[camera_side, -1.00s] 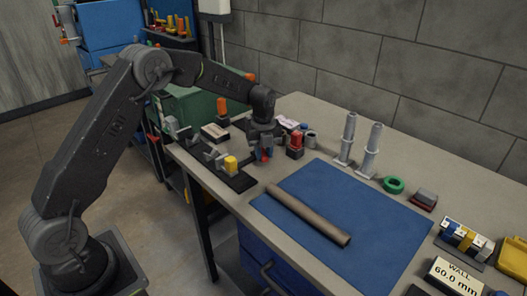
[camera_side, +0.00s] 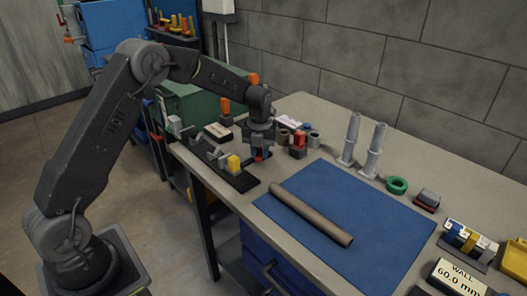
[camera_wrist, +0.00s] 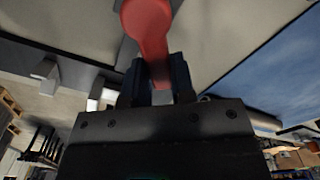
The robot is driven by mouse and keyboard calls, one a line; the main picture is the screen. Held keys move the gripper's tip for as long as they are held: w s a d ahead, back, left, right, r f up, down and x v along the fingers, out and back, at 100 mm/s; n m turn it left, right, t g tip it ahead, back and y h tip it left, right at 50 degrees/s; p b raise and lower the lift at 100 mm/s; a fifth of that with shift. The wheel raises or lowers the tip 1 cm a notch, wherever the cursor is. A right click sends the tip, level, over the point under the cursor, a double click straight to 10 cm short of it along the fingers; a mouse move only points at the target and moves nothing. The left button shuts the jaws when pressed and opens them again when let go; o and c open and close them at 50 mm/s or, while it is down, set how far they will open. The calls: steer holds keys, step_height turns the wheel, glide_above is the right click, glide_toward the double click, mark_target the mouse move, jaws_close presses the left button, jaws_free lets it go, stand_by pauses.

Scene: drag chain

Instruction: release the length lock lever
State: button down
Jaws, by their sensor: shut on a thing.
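The red lever (camera_wrist: 150,35), with a rounded head and a narrower shank, fills the top middle of the wrist view. My gripper (camera_wrist: 158,84) is shut on its shank, with one dark finger on each side. In the side view my gripper (camera_side: 258,147) points down near the end of a black rail fixture (camera_side: 243,181), and a small red tip (camera_side: 259,158) shows under it. The fingers and the wrist hide most of the lever there. The lever's pivot cannot be made out.
A yellow knob (camera_side: 233,163) on the rail stands close left of my gripper. A red-topped block (camera_side: 298,146) and small cylinders stand close right. A brown tube (camera_side: 310,214) lies on the blue mat (camera_side: 365,255). Two grey posts (camera_side: 373,152) stand behind the mat.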

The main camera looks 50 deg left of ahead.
steer(key=shift+s+a+r+m, duration=0.15)
steer(key=shift+a+m, duration=0.15)
steer(key=shift+m, duration=0.4)
steer(key=shift+s+a+f+m, duration=0.15)
steer(key=shift+a+m, duration=0.1)
steer(key=shift+m, duration=0.45)
steer(key=shift+r, duration=0.1)
steer(key=c, duration=1)
jaws_free()
steer(key=shift+o, duration=0.2)
step_height(320, 180, up, 14)
